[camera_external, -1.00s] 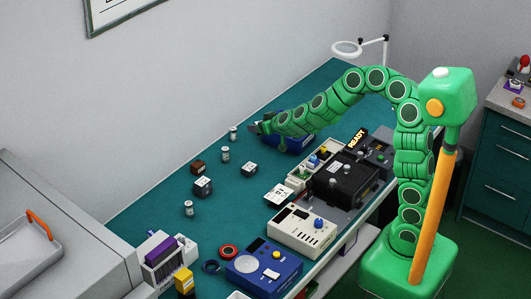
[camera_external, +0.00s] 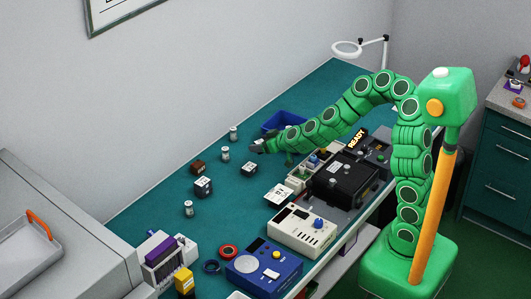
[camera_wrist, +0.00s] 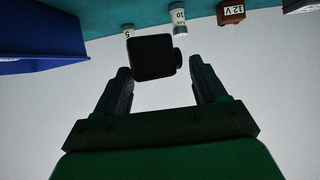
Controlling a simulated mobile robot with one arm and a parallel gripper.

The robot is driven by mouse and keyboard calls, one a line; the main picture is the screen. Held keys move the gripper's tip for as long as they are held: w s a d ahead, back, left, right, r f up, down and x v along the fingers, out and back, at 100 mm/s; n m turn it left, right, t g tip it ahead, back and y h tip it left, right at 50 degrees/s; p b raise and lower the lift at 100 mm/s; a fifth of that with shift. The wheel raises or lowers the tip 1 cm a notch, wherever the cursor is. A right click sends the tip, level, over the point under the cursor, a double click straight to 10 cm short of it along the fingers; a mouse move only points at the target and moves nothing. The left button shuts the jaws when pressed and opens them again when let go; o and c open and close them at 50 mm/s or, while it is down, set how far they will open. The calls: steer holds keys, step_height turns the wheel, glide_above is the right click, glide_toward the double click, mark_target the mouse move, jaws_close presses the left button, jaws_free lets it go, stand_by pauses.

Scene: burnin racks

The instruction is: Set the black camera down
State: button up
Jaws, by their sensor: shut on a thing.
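The black camera (camera_wrist: 154,57) is a dark box with a short round lens on its right side in the wrist view. My gripper (camera_wrist: 161,72) is shut on it, with one finger on each side. In the external view my gripper (camera_external: 257,147) is over the teal bench top (camera_external: 235,205), in front of the blue bin (camera_external: 283,122). The camera is too small and dark there to tell from the fingers. Its height above the bench cannot be told.
Small labelled bottles (camera_external: 225,154) stand left of my gripper, with a brown 12 V box (camera_external: 198,168) and a black-and-white box (camera_external: 249,169) nearby. A black machine (camera_external: 343,180) and a beige console (camera_external: 302,231) line the front edge. Bench left of the consoles is partly clear.

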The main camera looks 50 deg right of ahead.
steer(key=shift+r, duration=0.15)
stand_by(0.3)
steer(key=shift+r, duration=2.3)
steer(key=s+a+f+n+g+y, duration=0.3)
steer(key=a+n+g+y, duration=0.25)
steer(key=a+n, duration=0.35)
steer(key=s+a+f+n+g+y, duration=0.2)
steer(key=a+n+g+y, duration=0.4)
steer(key=a, duration=0.5)
steer(key=s+a+r+n+g+h, duration=0.3)
steer(key=s+r+n+g, duration=0.2)
steer(key=s+n+g, duration=0.5)
steer(key=shift+n+t+y, duration=0.25)
steer(key=shift+n+t, duration=0.3)
steer(key=shift+n, duration=0.15)
steer(key=shift+d+f, duration=0.1)
steer(key=shift+f, duration=5.95)
steer(key=shift+f, duration=0.6)
steer(key=o, duration=1.2)
steer(key=shift+c, duration=0.2)
